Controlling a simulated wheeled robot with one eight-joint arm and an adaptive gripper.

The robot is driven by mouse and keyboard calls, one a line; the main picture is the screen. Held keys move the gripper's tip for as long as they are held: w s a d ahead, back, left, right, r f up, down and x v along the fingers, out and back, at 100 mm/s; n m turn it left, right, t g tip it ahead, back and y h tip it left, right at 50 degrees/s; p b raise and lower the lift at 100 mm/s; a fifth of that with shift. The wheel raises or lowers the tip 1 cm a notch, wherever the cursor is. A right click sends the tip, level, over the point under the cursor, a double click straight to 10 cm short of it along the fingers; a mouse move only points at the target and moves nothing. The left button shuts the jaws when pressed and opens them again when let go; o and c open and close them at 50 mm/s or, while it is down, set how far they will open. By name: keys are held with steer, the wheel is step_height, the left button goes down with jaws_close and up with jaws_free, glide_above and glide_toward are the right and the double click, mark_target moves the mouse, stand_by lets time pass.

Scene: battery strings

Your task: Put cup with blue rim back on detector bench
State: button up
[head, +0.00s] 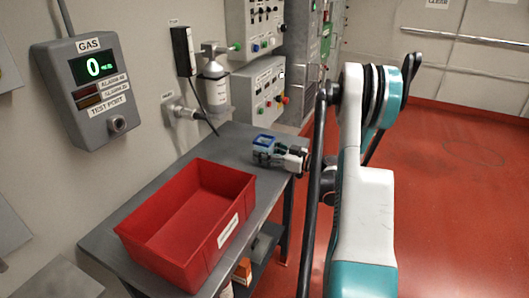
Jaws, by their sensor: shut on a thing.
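The cup with the blue rim (264,138) is at the far end of the grey bench (237,137) in the head view. It looks upright, with its open top facing up. My gripper (268,153) comes in from the right and is shut on the cup. The gripper hides much of the cup's lower part. I cannot tell whether the cup's base touches the bench top or is just above it.
A red bin (190,215) fills the near part of the bench. A gas detector (92,80) reading 0 hangs on the left wall. A gas cylinder (215,85) and control boxes (260,90) are mounted behind the bench. Red floor (455,190) lies clear at the right.

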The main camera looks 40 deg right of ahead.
steer(key=o, duration=1)
steer(key=shift+o, duration=0.2)
steer(key=shift+s+r, duration=0.1)
steer(key=p+v, duration=0.3)
steer(key=v, duration=0.8)
steer(key=shift+s+d+p, duration=0.15)
steer(key=shift+s+p, duration=0.25)
